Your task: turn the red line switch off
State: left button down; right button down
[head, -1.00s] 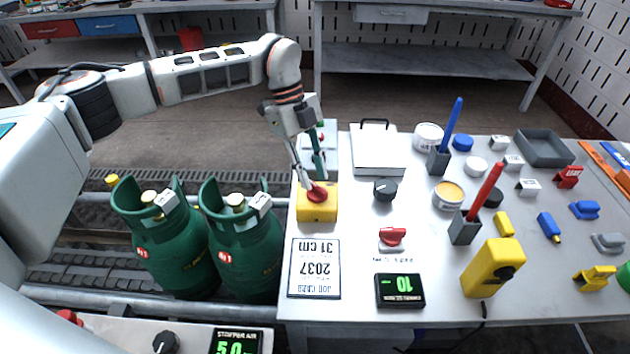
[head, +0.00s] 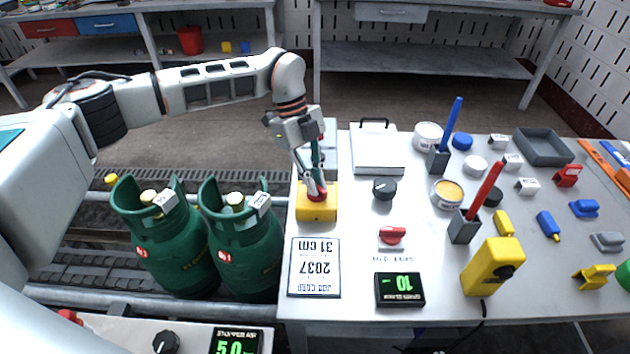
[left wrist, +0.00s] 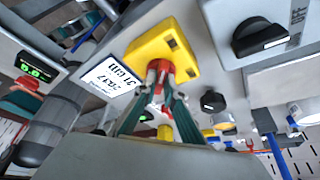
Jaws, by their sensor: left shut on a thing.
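A yellow box (head: 316,208) with a red knob (head: 317,195) on top stands at the left edge of the table. It also shows in the left wrist view, as the yellow box (left wrist: 150,48) with the red knob (left wrist: 159,72). My left gripper (head: 316,190) points down at the box and is shut on the red knob, with green-padded fingers on either side (left wrist: 160,88). The fingers partly hide the knob, so its exact setting is unclear. A second red switch (head: 391,235) sits on a white base to the right, apart from the gripper. My right gripper is not in view.
A job card (head: 314,267) lies in front of the box. A black knob (head: 384,188) and a green display (head: 400,290) stand to the right. Green gas cylinders (head: 246,250) stand left of the table. Pens, tins and small blocks crowd the table's right half.

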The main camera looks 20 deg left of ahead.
pick_arm(q)
jog(key=shift+m, duration=0.3)
jog(key=m, duration=0.2)
jog(key=m+g+y+p, duration=0.1)
jog(key=shift+w+d+r+m, duration=0.1)
jog(key=shift+w+d+m, duration=0.05)
jog(key=shift+m, duration=0.25)
jog(key=m+y, duration=0.1)
jog(key=m, duration=0.1)
jog(key=m+g+y, duration=0.1)
jog(key=m, duration=0.2)
jog(key=shift+d+m+p, duration=0.1)
jog(key=shift+m+p, duration=0.2)
jog(key=shift+p, duration=0.05)
jog(key=m+y, duration=0.1)
jog(key=m, duration=0.2)
jog(key=shift+d+m, duration=0.1)
jog(key=shift+m, duration=0.2)
jog(key=m+y+p, duration=0.1)
jog(key=m, duration=0.3)
jog(key=shift+y, duration=0.4)
jog(key=shift+d+m, duration=0.1)
jog(key=shift+m, duration=0.2)
jog(key=c, duration=2.1)
grip_release()
jog(key=shift+c, duration=0.2)
